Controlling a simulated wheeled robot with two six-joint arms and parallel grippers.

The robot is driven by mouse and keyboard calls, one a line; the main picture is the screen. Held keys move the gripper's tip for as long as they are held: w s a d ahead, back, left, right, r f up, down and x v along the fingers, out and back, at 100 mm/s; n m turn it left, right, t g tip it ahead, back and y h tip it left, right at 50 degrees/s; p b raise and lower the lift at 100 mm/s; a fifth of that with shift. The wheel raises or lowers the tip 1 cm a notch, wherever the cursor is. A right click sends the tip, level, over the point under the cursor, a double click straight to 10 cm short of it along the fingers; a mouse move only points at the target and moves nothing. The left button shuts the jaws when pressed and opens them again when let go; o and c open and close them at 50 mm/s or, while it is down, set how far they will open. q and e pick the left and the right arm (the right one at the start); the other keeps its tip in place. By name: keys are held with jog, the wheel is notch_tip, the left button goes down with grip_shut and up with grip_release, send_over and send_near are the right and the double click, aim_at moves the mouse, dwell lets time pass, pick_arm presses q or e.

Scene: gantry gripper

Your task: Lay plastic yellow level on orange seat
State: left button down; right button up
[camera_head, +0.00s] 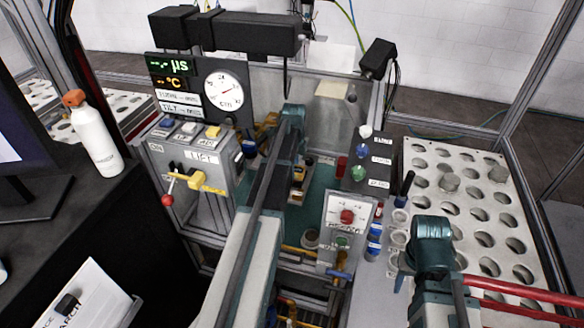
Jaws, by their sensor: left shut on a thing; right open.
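My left arm reaches up the middle of the view, and its teal wrist is over the bay of the machine. My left gripper (298,178) is partly hidden below that wrist. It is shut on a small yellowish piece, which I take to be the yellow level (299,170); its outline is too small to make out. The orange seat cannot be told apart clearly; an orange-brown part (266,130) shows left of the wrist. My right gripper (400,275) is open at the lower right beside its teal joint, largely hidden, with nothing seen in it.
A lift panel (203,158) with a yellow lever and red knob stands left of the bay. A panel with a red knob (347,216) stands right. A white tray with round holes (480,215) fills the right. A white bottle (95,135) stands on the left black surface.

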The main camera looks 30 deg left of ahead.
pick_arm(q)
jog(key=w+a, duration=0.1)
jog(key=w, duration=0.1)
jog(key=w+a, duration=0.1)
jog(key=shift+w+a+f, duration=0.2)
jog(key=shift+w+a, duration=0.2)
jog(key=f+b, duration=0.2)
jog(key=w+f+b, duration=0.1)
jog(key=f+b, duration=0.1)
jog(key=shift+a, duration=0.35)
jog(key=shift+r, duration=0.2)
jog(key=shift+s, duration=0.1)
jog(key=c, duration=0.7)
grip_release()
jog(key=shift+f, duration=0.2)
jog(key=o, duration=0.4)
jog(key=shift+o, duration=0.2)
jog(key=shift+r, duration=0.15)
